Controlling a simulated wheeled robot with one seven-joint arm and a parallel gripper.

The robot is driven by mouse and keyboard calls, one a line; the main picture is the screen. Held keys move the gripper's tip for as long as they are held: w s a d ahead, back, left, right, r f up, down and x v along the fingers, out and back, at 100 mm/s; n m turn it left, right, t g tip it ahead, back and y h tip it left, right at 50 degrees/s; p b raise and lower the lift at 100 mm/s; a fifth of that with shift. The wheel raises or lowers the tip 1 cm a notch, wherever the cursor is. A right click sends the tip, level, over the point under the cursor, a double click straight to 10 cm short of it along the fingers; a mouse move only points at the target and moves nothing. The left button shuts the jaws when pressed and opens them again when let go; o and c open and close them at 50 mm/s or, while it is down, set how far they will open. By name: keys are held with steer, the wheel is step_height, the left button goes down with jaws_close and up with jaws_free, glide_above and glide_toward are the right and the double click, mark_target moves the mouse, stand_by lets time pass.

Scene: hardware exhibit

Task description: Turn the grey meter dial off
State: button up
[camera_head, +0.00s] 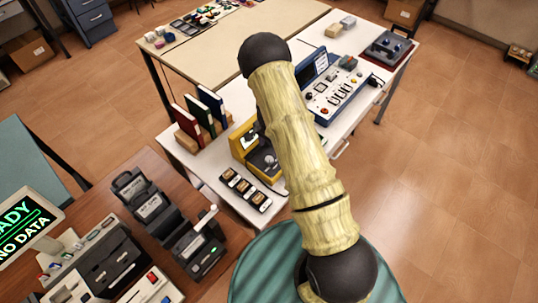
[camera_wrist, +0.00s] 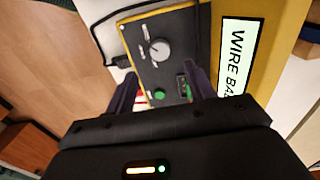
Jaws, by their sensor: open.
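The grey meter dial (camera_wrist: 159,49) is a round knob with a light pointer mark on a dark panel, in the upper middle of the wrist view. Its printed marks are too small to read. A green button (camera_wrist: 160,94) and a small switch (camera_wrist: 184,88) sit below it on the panel. My gripper (camera_wrist: 160,74) is open and empty, with its dark fingers on either side of the panel's lower part, apart from the dial. In the head view, the yellow-framed meter (camera_head: 237,146) stands on the white table, partly hidden by my arm, which also hides my gripper.
On the white table (camera_head: 222,205) are a row of small modules (camera_head: 245,189), upright books (camera_head: 194,117) and a blue instrument (camera_head: 333,91). Open floor lies to the right.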

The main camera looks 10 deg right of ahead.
mark_target(269, 159)
steer(key=shift+f+p, duration=1.2)
steer(key=shift+f, duration=2.7)
steer(key=c, duration=1)
